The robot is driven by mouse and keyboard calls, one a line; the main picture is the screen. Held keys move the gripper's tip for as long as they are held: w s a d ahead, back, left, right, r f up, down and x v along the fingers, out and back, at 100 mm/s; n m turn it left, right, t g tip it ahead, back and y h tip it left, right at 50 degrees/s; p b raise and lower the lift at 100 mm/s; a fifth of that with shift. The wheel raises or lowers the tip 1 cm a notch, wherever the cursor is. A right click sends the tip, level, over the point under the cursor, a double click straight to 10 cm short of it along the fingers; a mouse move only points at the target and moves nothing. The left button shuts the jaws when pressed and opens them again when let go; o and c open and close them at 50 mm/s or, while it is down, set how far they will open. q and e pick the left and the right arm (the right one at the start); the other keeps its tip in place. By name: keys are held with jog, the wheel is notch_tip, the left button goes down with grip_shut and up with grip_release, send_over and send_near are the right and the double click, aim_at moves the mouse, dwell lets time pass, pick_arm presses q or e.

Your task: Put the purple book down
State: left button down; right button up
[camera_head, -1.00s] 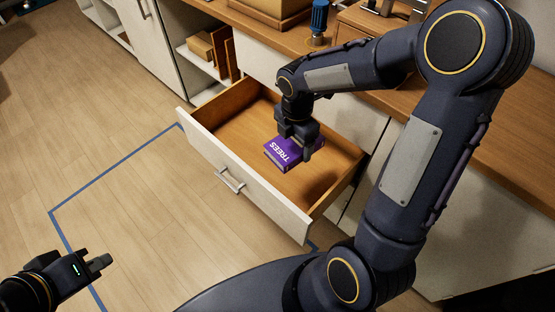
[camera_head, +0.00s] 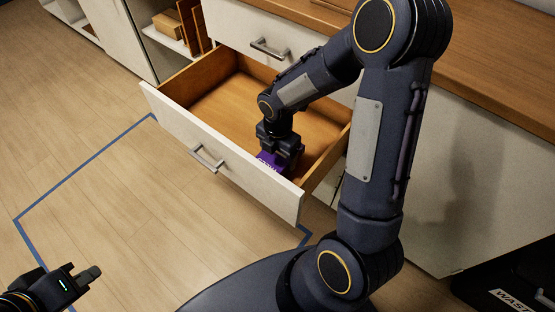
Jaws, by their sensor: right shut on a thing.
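The purple book (camera_head: 267,160) is inside the open wooden drawer (camera_head: 228,103), close to the drawer's front panel. It is mostly hidden behind my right gripper (camera_head: 276,158) and the front panel. My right gripper reaches down into the drawer and is shut on the book. I cannot tell whether the book touches the drawer floor. My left gripper (camera_head: 85,276) is low at the left, over the floor and away from the drawer. Its fingers seem close together, but the gap between them is not clear.
The drawer's back and left part is bare. A closed drawer with a handle (camera_head: 269,48) is above it. The wooden counter (camera_head: 480,85) runs along the right. A dark waste bin (camera_head: 510,283) stands at the lower right. Blue tape (camera_head: 80,170) marks the floor.

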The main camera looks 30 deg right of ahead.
aim_at(278, 160)
jog(key=shift+f+b, duration=0.35)
jog(key=shift+f, duration=1.05)
jog(key=shift+f, duration=0.15)
jog(key=o, duration=1.3)
